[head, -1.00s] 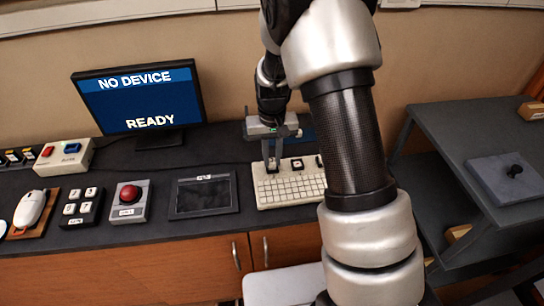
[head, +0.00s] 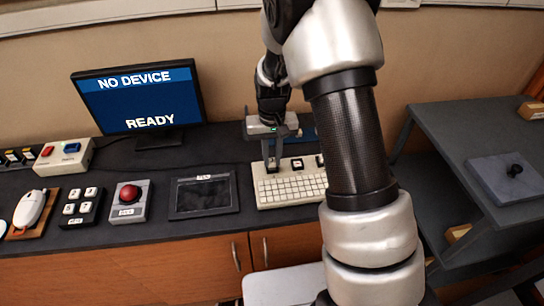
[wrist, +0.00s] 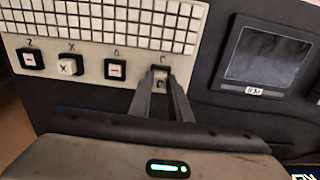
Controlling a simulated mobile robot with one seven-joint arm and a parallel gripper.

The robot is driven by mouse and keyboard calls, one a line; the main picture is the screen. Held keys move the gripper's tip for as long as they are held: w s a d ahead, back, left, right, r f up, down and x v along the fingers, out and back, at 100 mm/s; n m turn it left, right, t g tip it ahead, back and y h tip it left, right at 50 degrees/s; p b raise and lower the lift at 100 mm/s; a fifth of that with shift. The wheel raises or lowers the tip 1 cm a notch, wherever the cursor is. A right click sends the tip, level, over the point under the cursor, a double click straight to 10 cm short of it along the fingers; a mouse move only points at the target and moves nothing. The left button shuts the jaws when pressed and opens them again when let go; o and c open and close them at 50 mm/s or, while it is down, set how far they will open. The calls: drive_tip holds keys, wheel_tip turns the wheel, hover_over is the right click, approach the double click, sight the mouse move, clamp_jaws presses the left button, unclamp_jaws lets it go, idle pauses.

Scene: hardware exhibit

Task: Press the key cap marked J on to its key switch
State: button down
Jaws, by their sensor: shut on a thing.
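The pale keyboard (head: 290,190) lies on the dark bench, and it also shows in the wrist view (wrist: 100,40). Its top strip has a row of dark square key switches, each with a printed mark beside it. My gripper (wrist: 161,92) is shut on a small pale key cap (wrist: 161,77) at the right-end switch in the wrist view. The cap's mark is small and partly hidden by the fingers; it looks like a hooked letter, seen upside down. I cannot tell whether the cap is fully seated. In the head view my gripper (head: 271,163) points down at the keyboard's back left corner.
A dark tablet (head: 204,195) lies left of the keyboard. A red button box (head: 128,200) and monitor (head: 138,95) stand farther left. A grey shelf unit (head: 450,150) stands right.

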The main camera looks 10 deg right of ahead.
drive_tip(key=shift+f, duration=0.35)
idle(0.4)
drive_tip(key=c, duration=1.1)
unclamp_jaws()
drive_tip(key=shift+r+p, duration=2.1)
drive_tip(key=shift+r, duration=1.4)
